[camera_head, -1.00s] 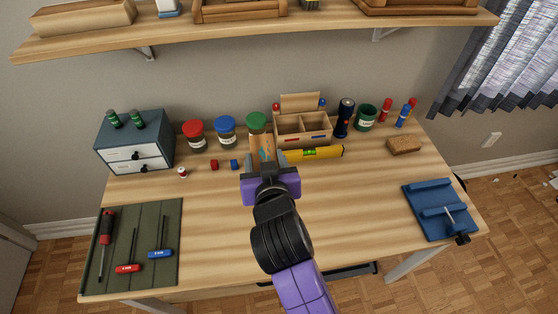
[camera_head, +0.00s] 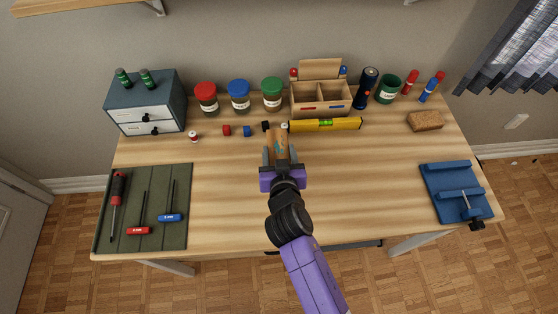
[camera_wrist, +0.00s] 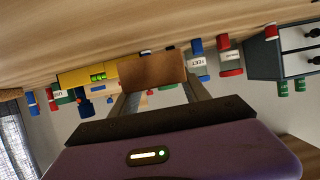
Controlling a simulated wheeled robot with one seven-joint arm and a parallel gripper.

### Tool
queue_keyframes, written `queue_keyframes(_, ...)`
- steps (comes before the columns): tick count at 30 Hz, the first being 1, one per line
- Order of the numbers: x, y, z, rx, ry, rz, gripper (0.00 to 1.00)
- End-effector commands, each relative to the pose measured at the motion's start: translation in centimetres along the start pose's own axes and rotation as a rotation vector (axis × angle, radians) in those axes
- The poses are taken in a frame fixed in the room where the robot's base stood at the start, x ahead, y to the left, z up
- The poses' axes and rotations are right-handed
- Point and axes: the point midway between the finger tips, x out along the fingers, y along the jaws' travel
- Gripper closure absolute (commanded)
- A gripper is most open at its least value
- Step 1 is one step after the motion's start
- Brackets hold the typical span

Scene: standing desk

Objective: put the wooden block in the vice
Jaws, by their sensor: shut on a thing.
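The wooden block (camera_head: 279,142) is light brown with a small teal mark on its top. My gripper (camera_head: 280,157) is shut on it over the middle of the desk, with a grey finger on each side. In the wrist view the block (camera_wrist: 152,68) shows its end face between the fingers (camera_wrist: 158,100). I cannot tell its exact height above the desk. The blue vice (camera_head: 456,191) is at the desk's right front, well to the right of my gripper. The gap between its jaws looks empty, and a grey screw handle shows at its front.
A yellow level (camera_head: 345,124), small coloured cubes (camera_head: 227,130) and lidded jars (camera_head: 239,96) stand behind the block. A wooden organizer (camera_head: 321,107) is at the back, and a sponge (camera_head: 425,121) is behind the vice. A green tool mat (camera_head: 150,215) lies at left. The desk between gripper and vice is clear.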

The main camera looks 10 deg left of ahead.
Motion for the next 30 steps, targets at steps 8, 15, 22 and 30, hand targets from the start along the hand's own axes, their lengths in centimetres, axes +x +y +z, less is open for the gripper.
queue_keyframes(8, 1.1, -0.1, 2.6, -0.001, -0.001, -0.001, 0.92)
queue_keyframes(15, 1.8, -0.1, 4.2, 0.0, 0.002, -0.002, 0.92)
queue_keyframes(22, 1.8, 0.0, 4.2, 0.001, 0.002, -0.001, 0.92)
queue_keyframes(30, 1.9, 0.0, 4.5, 0.0, 0.0, -0.001, 0.24)
